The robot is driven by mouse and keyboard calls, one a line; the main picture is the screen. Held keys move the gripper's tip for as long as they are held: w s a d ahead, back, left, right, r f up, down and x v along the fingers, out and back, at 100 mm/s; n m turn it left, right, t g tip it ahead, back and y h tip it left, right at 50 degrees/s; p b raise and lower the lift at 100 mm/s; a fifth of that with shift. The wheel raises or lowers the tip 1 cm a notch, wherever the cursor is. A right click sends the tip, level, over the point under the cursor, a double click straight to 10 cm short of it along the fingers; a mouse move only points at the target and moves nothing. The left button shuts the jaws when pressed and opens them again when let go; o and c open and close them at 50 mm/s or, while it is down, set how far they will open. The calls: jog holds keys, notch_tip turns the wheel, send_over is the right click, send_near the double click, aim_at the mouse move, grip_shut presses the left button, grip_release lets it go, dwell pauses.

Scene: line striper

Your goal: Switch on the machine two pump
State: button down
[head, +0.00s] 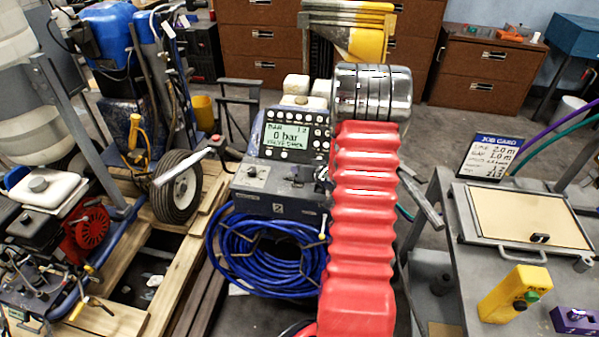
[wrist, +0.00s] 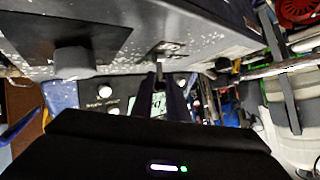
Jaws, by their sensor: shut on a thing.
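The machine two console (head: 275,200) stands in the middle of the head view, with a "2" plate on its front. Its display (head: 287,135) reads "0 bar"; the smaller text is hard to read. My gripper is mostly hidden behind my red arm in the head view. In the wrist view my gripper (wrist: 163,88) has its dark fingers close together at a small metal switch lever (wrist: 161,60) on the speckled console panel. The fingers are shut on the lever; the contact itself is partly hidden. A grey knob (wrist: 73,60) on a dark plate is to its left.
A coiled blue hose (head: 262,255) hangs below the console. Another machine with a red engine part (head: 88,228) is at the left. A grey bench (head: 450,215) at the right holds a job card (head: 492,156) and a yellow control box (head: 515,294).

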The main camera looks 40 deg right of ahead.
jog(key=shift+w+d+f+m+g+y, duration=0.15)
jog(key=shift+d+m+g+y, duration=0.15)
jog(key=shift+g+y, duration=0.2)
jog(key=shift+f, duration=0.1)
dwell(0.5)
jog(key=c, duration=1.7)
grip_release()
jog(key=shift+c, duration=0.2)
jog(key=d+v, duration=0.1)
jog(key=v, duration=1.2)
jog(key=shift+a+r, duration=0.4)
